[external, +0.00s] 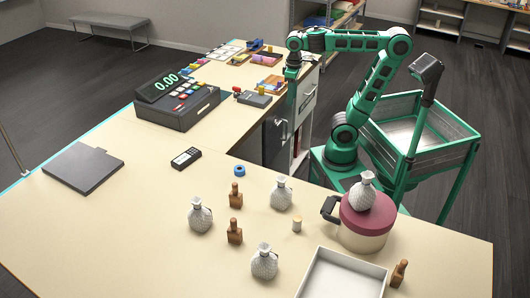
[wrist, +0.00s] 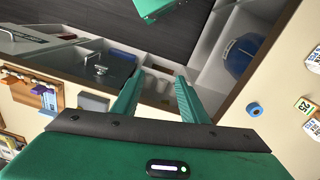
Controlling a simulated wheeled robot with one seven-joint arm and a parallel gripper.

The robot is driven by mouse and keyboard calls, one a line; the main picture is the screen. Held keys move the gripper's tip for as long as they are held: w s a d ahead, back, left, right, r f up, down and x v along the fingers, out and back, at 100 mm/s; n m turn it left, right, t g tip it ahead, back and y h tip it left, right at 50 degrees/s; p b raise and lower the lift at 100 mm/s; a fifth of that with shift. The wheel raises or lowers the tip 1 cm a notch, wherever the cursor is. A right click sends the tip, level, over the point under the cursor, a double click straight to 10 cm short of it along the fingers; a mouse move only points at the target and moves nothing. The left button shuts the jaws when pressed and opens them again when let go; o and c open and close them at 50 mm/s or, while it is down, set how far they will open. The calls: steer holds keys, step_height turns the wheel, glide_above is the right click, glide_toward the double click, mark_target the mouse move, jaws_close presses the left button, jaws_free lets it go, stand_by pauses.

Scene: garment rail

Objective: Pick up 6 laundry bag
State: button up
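Several white, textured, sack-like things with narrow necks stand on the counter; they look like the laundry bags. One bag (external: 200,214) is at the left, one (external: 281,194) is farther back, and one (external: 264,262) is nearest. Another bag (external: 363,192) sits on top of a red-lidded pot (external: 366,222). I cannot read a number on any of them in the external view. My gripper (external: 293,70) is over the counter's inner edge, far from the bags. In the wrist view my gripper (wrist: 157,92) has its fingers apart with nothing between them.
A white tray (external: 343,275) lies at the front edge. Brown wooden pieces (external: 235,232) and a blue ring (external: 239,170) stand among the bags. A cash register (external: 178,104), card reader (external: 186,158) and dark flat pad (external: 84,166) are left. The counter's left front is clear.

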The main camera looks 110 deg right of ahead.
steer(key=w+a+f+m+y, duration=0.1)
steer(key=w+a+f, duration=0.35)
steer(key=w, duration=0.25)
steer(key=w+a+f+m+y, duration=0.1)
steer(key=w+a+f, duration=0.2)
steer(key=w+f, duration=0.25)
steer(key=w+a+m+y, duration=0.1)
steer(key=w+a+y, duration=0.1)
steer(key=a, duration=0.3)
steer(key=w+a+f+m+y, duration=0.1)
steer(key=w+a+y, duration=0.1)
steer(key=a, duration=0.3)
steer(key=w+a+m+t+y, duration=0.1)
steer(key=w+a+y, duration=0.1)
steer(key=a, duration=0.3)
steer(key=shift+w+a+f+y, duration=0.35)
steer(key=shift+w+f+y, duration=0.05)
steer(key=shift+y, duration=0.1)
steer(key=a+r+m+y, duration=0.75)
steer(key=r+y, duration=0.25)
steer(key=r, duration=0.4)
glide_toward(281, 183)
steer(key=shift+n, duration=0.35)
steer(key=a, duration=0.9)
steer(key=shift+f, duration=0.25)
steer(key=shift+w, duration=0.1)
jaws_close()
